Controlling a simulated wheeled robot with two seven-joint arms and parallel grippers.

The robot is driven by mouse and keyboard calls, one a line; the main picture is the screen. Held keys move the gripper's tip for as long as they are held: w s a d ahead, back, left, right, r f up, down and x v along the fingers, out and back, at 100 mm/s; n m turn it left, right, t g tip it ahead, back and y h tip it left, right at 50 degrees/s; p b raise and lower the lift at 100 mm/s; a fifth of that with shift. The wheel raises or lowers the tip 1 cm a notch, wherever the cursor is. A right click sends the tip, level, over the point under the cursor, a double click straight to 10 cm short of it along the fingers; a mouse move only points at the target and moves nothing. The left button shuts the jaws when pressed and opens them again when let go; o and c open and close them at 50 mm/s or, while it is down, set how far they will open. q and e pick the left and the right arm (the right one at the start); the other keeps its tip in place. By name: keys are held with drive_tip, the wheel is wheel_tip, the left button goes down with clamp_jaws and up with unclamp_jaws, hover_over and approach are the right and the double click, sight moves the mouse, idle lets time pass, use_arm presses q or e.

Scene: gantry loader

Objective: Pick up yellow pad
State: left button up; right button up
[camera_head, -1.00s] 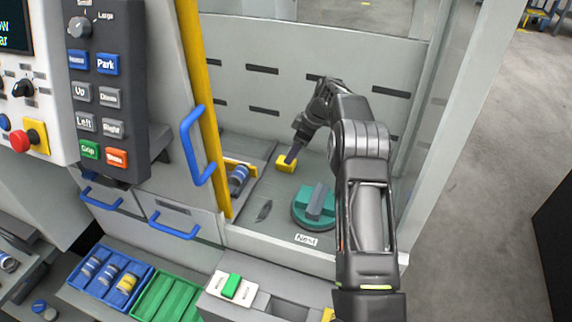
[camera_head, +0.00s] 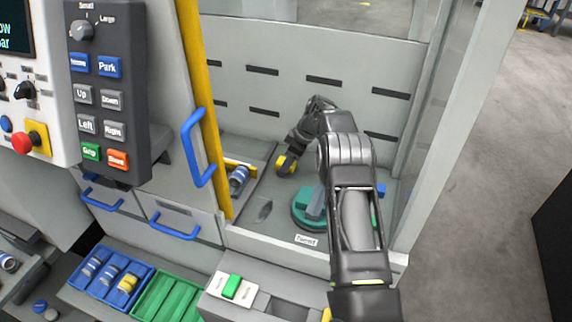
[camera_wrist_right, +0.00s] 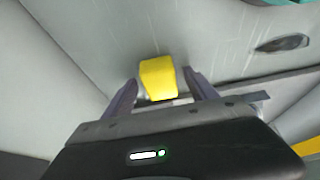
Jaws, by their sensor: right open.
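The yellow pad (camera_wrist_right: 158,78) is a small block inside the machine enclosure. In the right wrist view it shows ahead of and between the two fingers of my right gripper (camera_wrist_right: 160,90), which is open. In the head view the yellow pad (camera_head: 281,162) is partly hidden by my right gripper (camera_head: 287,160), which reaches down over it. I cannot tell whether the fingers touch the pad. My left gripper is not in view.
A teal round fixture (camera_head: 305,212) stands on the enclosure floor beside my right arm. A blue-grey cylinder (camera_head: 238,180) lies to the left, near the yellow post (camera_head: 205,110). A slotted back wall (camera_head: 310,65) is close behind. A small blue item (camera_head: 381,189) is right of my arm.

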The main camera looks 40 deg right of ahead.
drive_tip(key=shift+c, duration=0.5)
drive_tip(key=c, duration=1.3)
drive_tip(key=shift+r, duration=0.1)
wheel_tip(320, 180, up, 10)
drive_tip(key=shift+f, duration=0.1)
drive_tip(key=o, duration=0.8)
drive_tip(key=shift+c, duration=0.2)
drive_tip(key=c, duration=0.6)
drive_tip(key=shift+c, duration=0.2)
